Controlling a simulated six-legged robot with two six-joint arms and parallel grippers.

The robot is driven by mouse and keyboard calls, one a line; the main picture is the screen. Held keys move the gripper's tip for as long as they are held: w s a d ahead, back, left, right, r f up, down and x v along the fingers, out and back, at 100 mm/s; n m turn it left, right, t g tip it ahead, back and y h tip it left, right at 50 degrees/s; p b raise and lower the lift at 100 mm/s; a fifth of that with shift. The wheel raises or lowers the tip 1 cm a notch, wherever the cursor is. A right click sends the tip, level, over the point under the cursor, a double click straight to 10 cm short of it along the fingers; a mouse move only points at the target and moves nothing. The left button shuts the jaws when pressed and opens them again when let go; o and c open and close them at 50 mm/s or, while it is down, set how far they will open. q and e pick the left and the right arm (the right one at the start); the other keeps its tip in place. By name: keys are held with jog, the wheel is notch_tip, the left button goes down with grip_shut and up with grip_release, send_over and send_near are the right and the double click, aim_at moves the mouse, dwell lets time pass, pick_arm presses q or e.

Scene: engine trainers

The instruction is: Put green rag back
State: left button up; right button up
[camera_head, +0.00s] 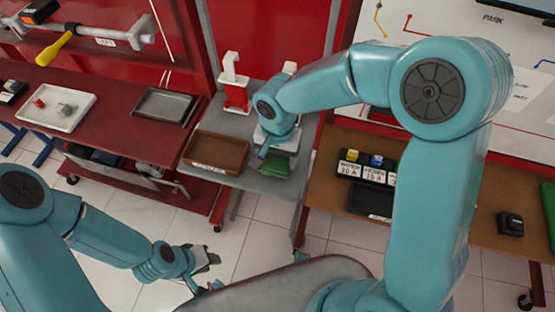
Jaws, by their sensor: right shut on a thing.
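The green rag (277,165) is a small dark green folded cloth on the grey cart top, beside a brown tray (215,152). My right gripper (268,152) reaches down from the right and is shut on the rag's near side; its fingertips are partly hidden by the wrist. The rag appears to touch or hang just above the grey surface; I cannot tell which. My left gripper (207,270) is low at the left, over the tiled floor, with its fingers apart and nothing between them.
A red bench (120,118) with a white tray (57,106) is at the left. A brown table (325,185) with labelled blocks is at the right. The floor between is clear.

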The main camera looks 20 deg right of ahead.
jog(key=f, duration=0.2)
jog(key=shift+w+f, duration=0.2)
jog(key=shift+f, duration=0.1)
jog(key=shift+s+r, duration=0.1)
jog(key=o, duration=1.1)
jog(key=shift+f, duration=0.2)
jog(key=shift+r, duration=0.1)
